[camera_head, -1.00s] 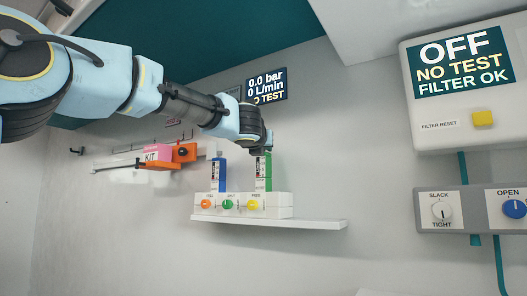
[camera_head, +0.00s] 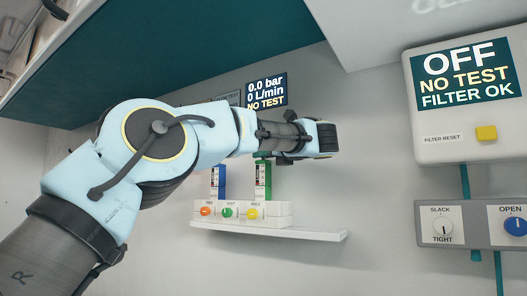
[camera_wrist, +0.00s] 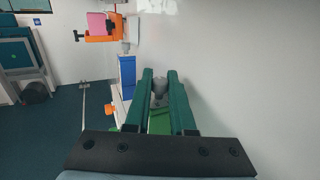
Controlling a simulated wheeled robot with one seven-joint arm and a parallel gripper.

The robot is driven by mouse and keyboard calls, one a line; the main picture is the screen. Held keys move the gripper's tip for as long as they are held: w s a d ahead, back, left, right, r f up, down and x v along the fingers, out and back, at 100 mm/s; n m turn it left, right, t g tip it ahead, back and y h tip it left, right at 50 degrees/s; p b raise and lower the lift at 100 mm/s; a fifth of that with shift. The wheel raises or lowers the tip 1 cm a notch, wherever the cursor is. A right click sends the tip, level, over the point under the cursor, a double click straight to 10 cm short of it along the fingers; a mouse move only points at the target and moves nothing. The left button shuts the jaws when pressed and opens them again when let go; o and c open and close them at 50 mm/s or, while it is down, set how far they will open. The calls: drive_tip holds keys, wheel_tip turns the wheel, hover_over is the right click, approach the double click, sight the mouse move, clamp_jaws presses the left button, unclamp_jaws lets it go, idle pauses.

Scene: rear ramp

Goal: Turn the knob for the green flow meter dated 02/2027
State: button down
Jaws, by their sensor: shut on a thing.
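The green flow meter (camera_head: 263,180) stands upright on a white block at the right of the blue flow meter (camera_head: 218,182). Its label is too small to read, so I cannot tell its date. In the wrist view part of the green meter (camera_wrist: 160,122) shows between my fingers. My gripper (camera_wrist: 160,77) has its two dark green fingers shut on a small grey knob (camera_wrist: 160,88) by the green meter. In the head view my wrist is just above and right of the green meter, and the fingertips and knob are hidden or unclear.
The white block carries orange (camera_head: 206,211), green (camera_head: 227,212) and yellow (camera_head: 252,213) knobs, on a white shelf (camera_head: 310,233). An orange holder with a pink kit (camera_wrist: 97,24) lies beyond the blue meter. The wall right of the shelf is clear; a control box (camera_head: 465,125) hangs farther right.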

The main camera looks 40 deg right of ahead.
drive_tip(key=shift+n+y, duration=0.3)
drive_tip(key=shift+y, duration=0.1)
drive_tip(key=c, duration=0.8)
unclamp_jaws()
drive_tip(key=shift+o, duration=0.2)
drive_tip(key=s+a+b, duration=0.1)
drive_tip(key=s, duration=0.9)
drive_tip(key=shift+s+a, duration=0.3)
